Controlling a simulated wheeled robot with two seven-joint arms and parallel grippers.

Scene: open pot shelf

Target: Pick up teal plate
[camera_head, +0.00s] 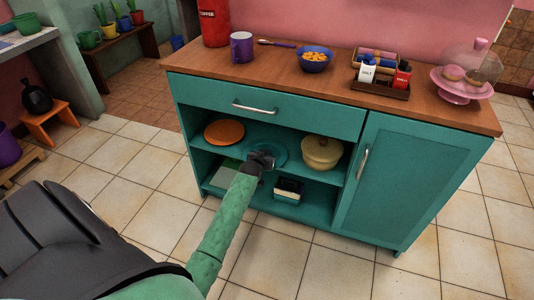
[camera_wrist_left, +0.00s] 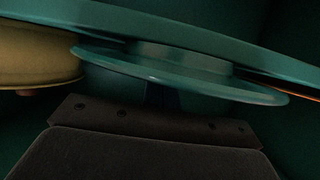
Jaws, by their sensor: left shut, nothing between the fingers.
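The teal plate (camera_head: 279,153) lies on the middle shelf of the teal cabinet, between an orange plate and a cream pot. My left gripper (camera_head: 262,159) reaches into the open bay and covers part of the plate in the head view. It is shut and empty. In the left wrist view, which looks upside down, the teal plate (camera_wrist_left: 185,76) spans the middle against the shelf board (camera_wrist_left: 120,22). My dark gripper (camera_wrist_left: 162,97) shows just below its rim there. I cannot tell whether it touches the plate. My right gripper is out of view.
The drawer (camera_head: 265,104) is shut above. Boxed items (camera_head: 289,189) are on the bottom shelf.

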